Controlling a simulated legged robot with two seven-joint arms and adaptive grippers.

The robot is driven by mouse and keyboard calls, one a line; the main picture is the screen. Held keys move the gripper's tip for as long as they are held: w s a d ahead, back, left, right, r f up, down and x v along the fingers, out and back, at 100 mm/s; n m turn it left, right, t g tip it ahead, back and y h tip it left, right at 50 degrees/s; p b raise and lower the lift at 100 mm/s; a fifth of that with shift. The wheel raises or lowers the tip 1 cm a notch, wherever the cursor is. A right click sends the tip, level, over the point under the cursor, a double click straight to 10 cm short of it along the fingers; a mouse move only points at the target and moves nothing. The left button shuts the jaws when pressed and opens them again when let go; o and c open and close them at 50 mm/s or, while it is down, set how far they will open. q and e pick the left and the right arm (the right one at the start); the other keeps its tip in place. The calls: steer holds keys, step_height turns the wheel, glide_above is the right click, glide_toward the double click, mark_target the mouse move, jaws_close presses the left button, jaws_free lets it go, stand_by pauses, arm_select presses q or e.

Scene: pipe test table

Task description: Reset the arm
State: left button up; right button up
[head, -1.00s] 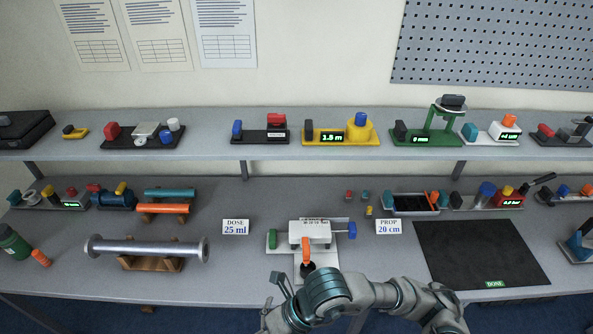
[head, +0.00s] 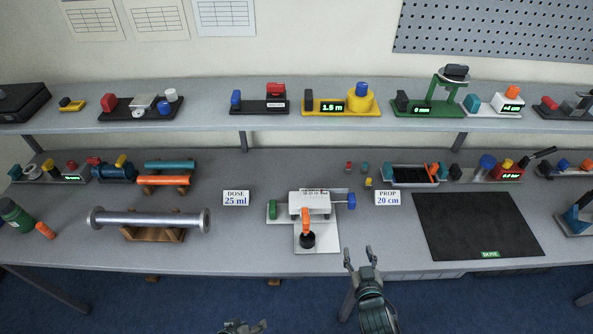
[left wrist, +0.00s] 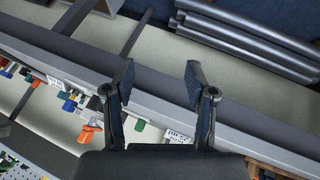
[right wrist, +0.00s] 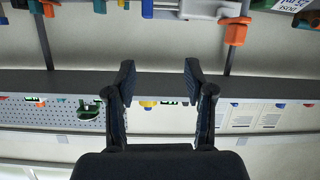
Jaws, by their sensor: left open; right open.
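My right gripper (head: 362,258) is open and empty in the head view, in front of the table's near edge, right of the white dosing device. Its two fingers stand apart with nothing between them in the right wrist view (right wrist: 160,82). My left gripper (head: 244,326) shows only in part at the bottom edge of the head view. In the left wrist view (left wrist: 158,80) its fingers are spread and empty. The white device (head: 309,203) with an orange lever and a black round part stands at the table's front middle, clear of both grippers.
The grey table (head: 250,262) has its front edge just beyond my grippers. A metal pipe (head: 150,218) lies on a wooden cradle at left. A black mat (head: 475,225) lies at right. A shelf (head: 220,122) with several devices runs behind.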

arm_select(q)
steer(key=s+a+m+g+y, duration=0.25)
steer(key=s+a+y, duration=0.2)
steer(key=a, duration=0.35)
arm_select(e)
steer(key=s+d+f+g, duration=0.2)
steer(key=s+f+g, duration=0.3)
steer(key=s+f, duration=0.45)
steer(key=s+d+f+g, duration=0.2)
steer(key=s+f+g, duration=0.4)
steer(key=s+f, duration=0.3)
arm_select(q)
step_height(320, 180, down, 25)
steer(key=s+g, duration=0.1)
steer(key=s, duration=0.1)
arm_select(e)
step_height(320, 180, down, 24)
steer(key=s+r+n+g, duration=0.1)
steer(key=s, duration=0.2)
arm_select(q)
steer(key=s+a+f+m+g, duration=0.1)
steer(key=s+a+f, duration=0.2)
steer(key=s+f, duration=1.4)
steer(key=shift+s+f, duration=0.2)
steer(key=shift+s, duration=0.5)
arm_select(e)
steer(key=s+d+f+g, duration=0.1)
steer(key=s+d+f, duration=0.2)
steer(key=s+f, duration=1.5)
steer(key=shift+f, duration=0.15)
